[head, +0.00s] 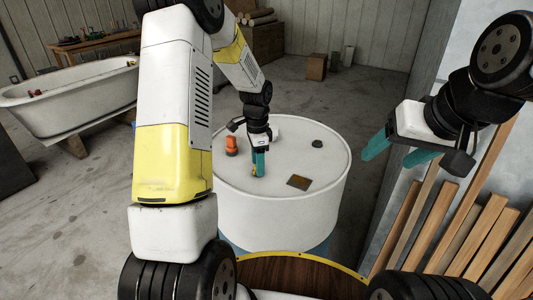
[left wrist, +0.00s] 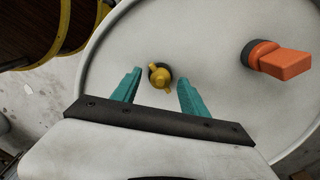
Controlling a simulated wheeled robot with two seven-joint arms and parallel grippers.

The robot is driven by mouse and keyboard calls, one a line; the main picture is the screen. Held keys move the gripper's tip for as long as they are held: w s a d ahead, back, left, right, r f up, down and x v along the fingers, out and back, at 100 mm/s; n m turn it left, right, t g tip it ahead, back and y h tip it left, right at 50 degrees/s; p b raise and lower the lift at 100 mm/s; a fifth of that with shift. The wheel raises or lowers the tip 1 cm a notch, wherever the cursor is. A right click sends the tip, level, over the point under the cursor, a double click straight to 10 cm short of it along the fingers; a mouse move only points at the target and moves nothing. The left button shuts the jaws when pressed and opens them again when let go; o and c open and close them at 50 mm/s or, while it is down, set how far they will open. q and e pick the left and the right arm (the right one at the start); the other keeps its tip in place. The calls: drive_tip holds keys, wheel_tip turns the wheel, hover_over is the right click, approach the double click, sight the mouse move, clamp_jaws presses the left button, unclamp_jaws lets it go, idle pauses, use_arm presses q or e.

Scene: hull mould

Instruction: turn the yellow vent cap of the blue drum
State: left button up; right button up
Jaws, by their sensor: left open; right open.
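The drum (head: 285,205) has a white top and white upper wall, with blue showing low down. The yellow vent cap (left wrist: 160,77) has small wings and a dark base on the drum top. In the head view only a bit of the cap (head: 254,173) shows by my left fingertips. My left gripper (head: 258,168) points down at the drum top. In the left wrist view its open teal fingers (left wrist: 158,84) lie on either side of the cap, with gaps; I cannot tell their height against it. My right gripper (head: 386,157) is open and empty, right of the drum.
An orange fitting (head: 231,146), a dark plug (head: 317,143) and a brown plate (head: 299,183) are on the drum top. Wooden planks (head: 470,232) lean at the right wall. A white tub (head: 70,95) stands at the left.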

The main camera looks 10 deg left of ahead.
use_arm(q)
drive_tip(key=shift+f, duration=0.25)
drive_tip(key=shift+c, duration=0.4)
clamp_jaws()
